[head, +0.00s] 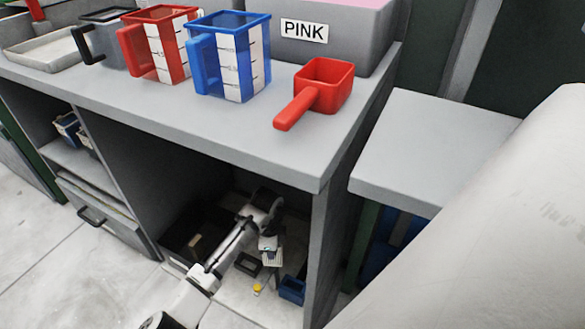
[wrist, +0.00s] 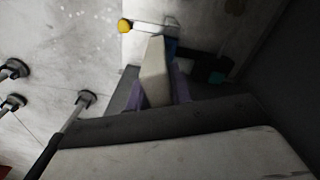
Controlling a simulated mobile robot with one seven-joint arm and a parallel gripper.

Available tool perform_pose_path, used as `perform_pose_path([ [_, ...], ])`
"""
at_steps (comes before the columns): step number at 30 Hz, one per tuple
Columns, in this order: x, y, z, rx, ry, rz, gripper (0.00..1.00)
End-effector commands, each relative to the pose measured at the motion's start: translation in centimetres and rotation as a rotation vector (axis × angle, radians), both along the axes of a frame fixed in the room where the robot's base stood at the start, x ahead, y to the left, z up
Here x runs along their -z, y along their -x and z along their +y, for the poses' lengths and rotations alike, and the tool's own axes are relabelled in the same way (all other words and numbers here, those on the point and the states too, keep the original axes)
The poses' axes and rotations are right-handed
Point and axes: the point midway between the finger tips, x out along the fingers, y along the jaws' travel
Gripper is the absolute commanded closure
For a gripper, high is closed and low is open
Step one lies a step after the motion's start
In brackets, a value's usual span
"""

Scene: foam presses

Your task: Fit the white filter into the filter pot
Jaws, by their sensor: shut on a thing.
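My gripper (head: 269,243) reaches into the open lower compartment under the counter. In the wrist view my gripper (wrist: 158,90) has its two purple-grey fingers on either side of a pale, narrow block, which I take for the white filter (wrist: 155,68). The white filter (head: 273,258) shows below my gripper in the head view, above the compartment floor. A small dark open box (head: 248,264) lies beside it to the left, and a small blue box (head: 291,290) lies to the lower right. I cannot tell which of them, if either, is the filter pot.
A black tray (head: 198,238) lies left in the compartment. A small yellow thing (head: 258,288) lies on the floor. The counter (head: 200,112) overhangs my arm, with a side panel (head: 322,240) close on the right. Jugs and a red scoop (head: 322,86) stand on top.

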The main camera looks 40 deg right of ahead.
Motion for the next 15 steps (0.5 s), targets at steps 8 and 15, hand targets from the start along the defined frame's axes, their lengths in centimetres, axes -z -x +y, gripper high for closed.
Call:
perform_pose_path([
  [8, 1.1, 4.3, -4.6, 0.39, -0.001, -0.001, 1.0],
  [15, 5.9, 4.6, -4.7, 0.419, -0.004, 0.002, 1.0],
])
